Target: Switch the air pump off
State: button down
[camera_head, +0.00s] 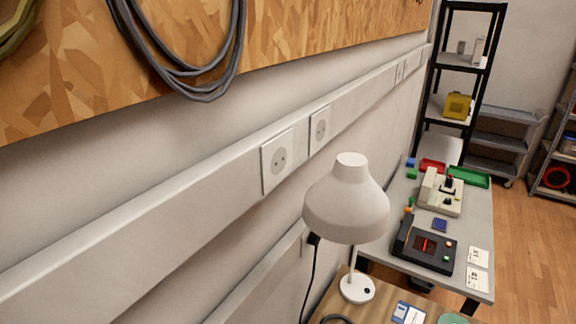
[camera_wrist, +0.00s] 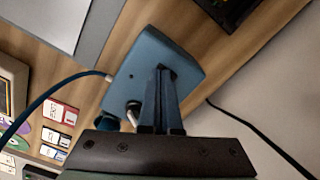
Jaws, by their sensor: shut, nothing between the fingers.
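A blue-grey box (camera_wrist: 148,52), which looks like the air pump, lies in the middle of the wrist view. A blue tube (camera_wrist: 48,94) runs from the left to a pale fitting on its left side. A small pale metal part (camera_wrist: 132,108) shows at its lower left, beside my fingers; I cannot tell if it is the switch. My gripper (camera_wrist: 163,72) is shut and empty, its fingertips in front of the box. I cannot tell whether they touch it. The fingers hide part of the box. Neither my gripper nor the box shows in the head view.
In the head view a white desk lamp (camera_head: 346,205) stands on a wooden table by the wall. Wall sockets (camera_head: 278,161) are behind it. A grey table (camera_head: 388,230) holds several devices. In the wrist view coloured cards (camera_wrist: 60,112) lie at the left and a black cable (camera_wrist: 262,138) at the right.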

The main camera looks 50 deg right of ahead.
notch_tip(320, 180, up, 7)
jog(key=p, duration=0.7)
dwell(0.7)
